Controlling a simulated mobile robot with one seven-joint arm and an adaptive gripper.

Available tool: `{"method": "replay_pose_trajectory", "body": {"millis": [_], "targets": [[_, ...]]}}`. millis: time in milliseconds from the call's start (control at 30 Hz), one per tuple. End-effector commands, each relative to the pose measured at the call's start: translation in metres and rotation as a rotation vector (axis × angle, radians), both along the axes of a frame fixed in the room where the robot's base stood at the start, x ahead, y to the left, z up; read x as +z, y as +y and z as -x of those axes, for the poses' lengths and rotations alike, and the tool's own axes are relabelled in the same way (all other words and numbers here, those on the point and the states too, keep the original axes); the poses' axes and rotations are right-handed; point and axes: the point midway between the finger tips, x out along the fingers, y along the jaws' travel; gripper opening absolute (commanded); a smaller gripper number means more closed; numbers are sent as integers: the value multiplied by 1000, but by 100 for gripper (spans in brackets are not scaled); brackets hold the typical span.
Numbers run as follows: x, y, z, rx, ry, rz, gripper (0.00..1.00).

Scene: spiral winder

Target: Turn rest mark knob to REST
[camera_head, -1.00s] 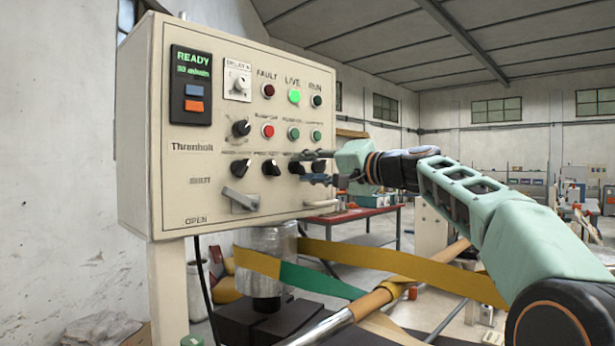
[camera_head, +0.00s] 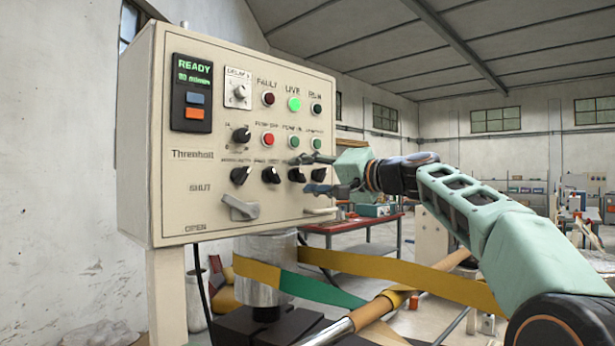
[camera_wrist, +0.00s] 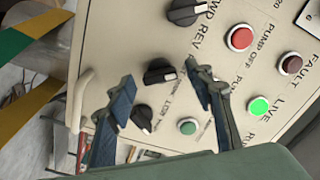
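The control panel (camera_head: 215,110) has a row of black knobs along its middle, with a third knob (camera_head: 296,174) and a fourth knob (camera_head: 318,174) at the right. Their labels are too blurred in the head view to tell which is the rest mark knob. My gripper (camera_head: 300,174) is open at the panel's right side, one finger above and one below the third knob's level. In the wrist view my gripper (camera_wrist: 159,71) has its fingers apart, either side of a black knob (camera_wrist: 160,72). Contact cannot be told. Another knob (camera_wrist: 142,117) lies below it, labelled LOW.
Red, dark red and green buttons (camera_head: 294,140) sit just above the knobs. A grey lever (camera_head: 240,208) is at the lower left, and a pale handle (camera_head: 320,211) at the lower right. Yellow and green straps (camera_head: 400,272) and a roller lie below the panel.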

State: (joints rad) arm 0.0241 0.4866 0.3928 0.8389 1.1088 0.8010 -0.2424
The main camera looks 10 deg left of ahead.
Motion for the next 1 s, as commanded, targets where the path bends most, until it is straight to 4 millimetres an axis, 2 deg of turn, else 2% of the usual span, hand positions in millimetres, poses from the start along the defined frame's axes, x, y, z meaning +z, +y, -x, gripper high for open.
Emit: {"method": "replay_pose_trajectory", "body": {"millis": [233, 367, 800, 1000], "targets": [[0, -2, 1, -1, 1, -1, 48], [0, -10, 4, -3, 1, 0, 48], [0, -73, 42, -5, 0, 2, 48], [0, -96, 56, -3, 0, 0, 48]]}}
